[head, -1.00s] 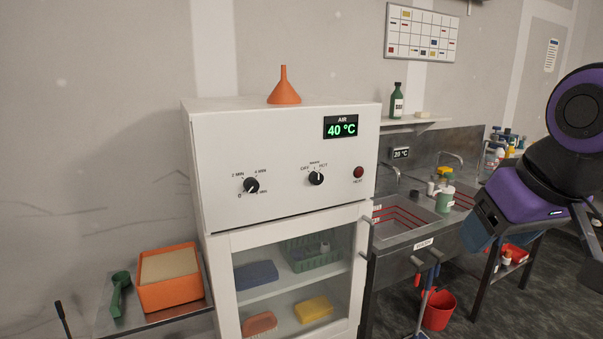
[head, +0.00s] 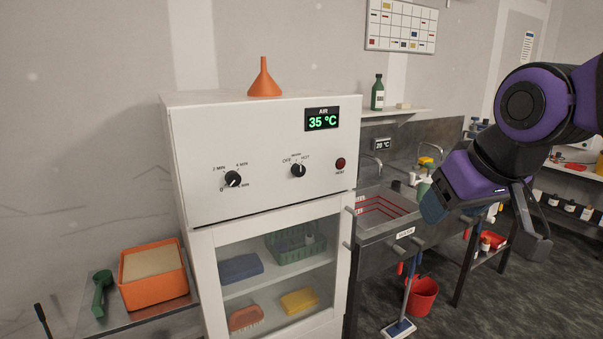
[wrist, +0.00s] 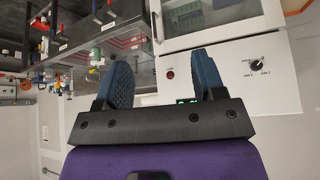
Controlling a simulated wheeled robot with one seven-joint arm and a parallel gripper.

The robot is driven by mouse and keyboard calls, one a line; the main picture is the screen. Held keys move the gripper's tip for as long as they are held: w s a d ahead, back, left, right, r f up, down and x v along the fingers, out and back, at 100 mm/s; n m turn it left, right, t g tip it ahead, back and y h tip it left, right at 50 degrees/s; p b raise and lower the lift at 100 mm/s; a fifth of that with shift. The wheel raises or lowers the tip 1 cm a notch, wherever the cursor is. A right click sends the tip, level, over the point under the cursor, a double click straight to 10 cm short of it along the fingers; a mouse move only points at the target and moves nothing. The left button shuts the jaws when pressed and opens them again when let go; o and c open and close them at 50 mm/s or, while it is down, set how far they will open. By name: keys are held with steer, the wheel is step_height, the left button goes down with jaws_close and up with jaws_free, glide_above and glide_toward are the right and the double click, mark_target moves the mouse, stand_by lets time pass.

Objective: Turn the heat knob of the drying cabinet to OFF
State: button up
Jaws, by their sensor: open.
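The white drying cabinet (head: 180,150) stands left of centre in the head view. Its black heat knob (head: 298,171), marked OFF, WARM and HOT, sits mid-panel; its exact pointer setting is too small to tell. A red HEAT lamp (head: 340,163) is right of it, and the green AIR display (head: 322,122) reads 35 °C. My gripper (wrist: 162,80) is open and empty, to the right of the cabinet and apart from it. In the wrist view the panel appears upside down; a knob (wrist: 257,65), likely the timer, shows, and my right finger seems to hide the heat knob.
A timer knob (head: 232,179) is left of the heat knob. An orange funnel (head: 264,78) stands on the cabinet. An orange tub (head: 155,283) and green scoop (head: 102,292) are at lower left. A sink (head: 390,207), shelf bottle (head: 377,93) and red bucket (head: 422,295) are at right.

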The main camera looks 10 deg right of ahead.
steer(key=w+a+f+n+t, duration=0.25)
steer(key=w+t, duration=0.25)
steer(key=w, duration=1.3)
steer(key=n+t+y, duration=0.3)
steer(key=t+y, duration=0.2)
steer(key=t, duration=0.1)
glide_toward(301, 172)
steer(key=x, duration=0.9)
steer(key=shift+w+a+r, duration=0.1)
steer(key=shift+w, duration=0.05)
steer(key=c, duration=0.9)
